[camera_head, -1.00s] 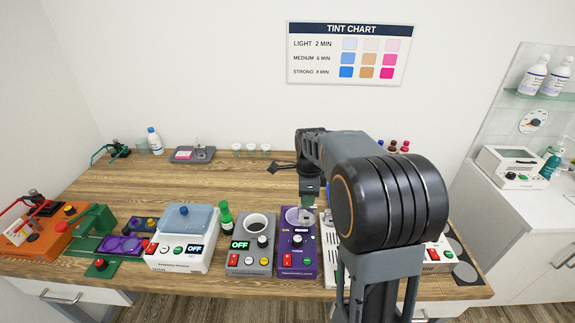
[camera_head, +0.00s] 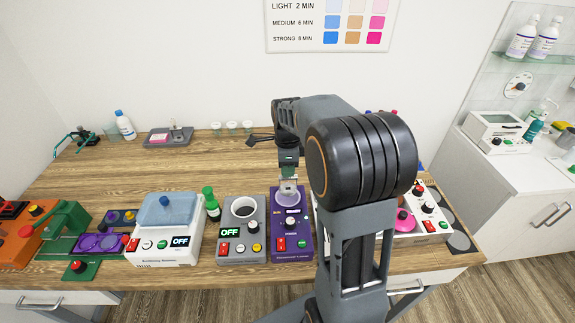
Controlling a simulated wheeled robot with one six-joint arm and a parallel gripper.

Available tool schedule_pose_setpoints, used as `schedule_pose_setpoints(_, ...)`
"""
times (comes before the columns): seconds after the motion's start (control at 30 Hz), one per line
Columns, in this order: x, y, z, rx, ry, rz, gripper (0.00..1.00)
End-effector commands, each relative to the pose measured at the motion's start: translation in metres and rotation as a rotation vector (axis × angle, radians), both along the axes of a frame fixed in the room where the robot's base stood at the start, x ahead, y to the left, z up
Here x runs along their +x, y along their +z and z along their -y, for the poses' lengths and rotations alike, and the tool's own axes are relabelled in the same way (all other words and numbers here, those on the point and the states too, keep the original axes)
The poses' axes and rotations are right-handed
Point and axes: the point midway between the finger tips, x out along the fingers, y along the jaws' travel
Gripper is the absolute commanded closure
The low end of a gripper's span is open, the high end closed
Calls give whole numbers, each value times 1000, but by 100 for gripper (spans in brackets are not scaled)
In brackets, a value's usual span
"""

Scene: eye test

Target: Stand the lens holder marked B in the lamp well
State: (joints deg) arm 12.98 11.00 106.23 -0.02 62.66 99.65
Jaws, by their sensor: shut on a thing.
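My gripper (camera_head: 288,172) points down over the rear of a purple unit (camera_head: 290,228), its jaws shut on a small pale piece (camera_head: 288,187). This may be a lens holder; no letter B is readable on it. The piece is at the pale round recess (camera_head: 278,194) on top of the purple unit, which may be the lamp well. I cannot tell whether it is inside the recess or just above it. The purple unit has knobs and a red switch.
A grey unit (camera_head: 229,257) with an open round well stands directly left. A white unit with a blue lid (camera_head: 168,210) and a green-capped bottle (camera_head: 211,203) stand further left. A white unit with a pink part (camera_head: 405,222) is right, partly behind my arm.

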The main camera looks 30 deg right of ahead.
Motion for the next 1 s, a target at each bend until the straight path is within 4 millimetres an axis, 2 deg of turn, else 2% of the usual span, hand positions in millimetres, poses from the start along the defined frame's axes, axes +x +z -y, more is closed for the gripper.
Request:
schedule_pose_setpoints(0.03, 0, -9, 0, 0, -1, -1, 100)
schedule_pose_setpoints(0.6, 0, -67, 0, 1, -2, -2, 100)
schedule_pose_setpoints(0.8, 0, -77, 1, 0, -2, 0, 100)
schedule_pose_setpoints(1.0, 0, -78, 1, 0, -2, 0, 100)
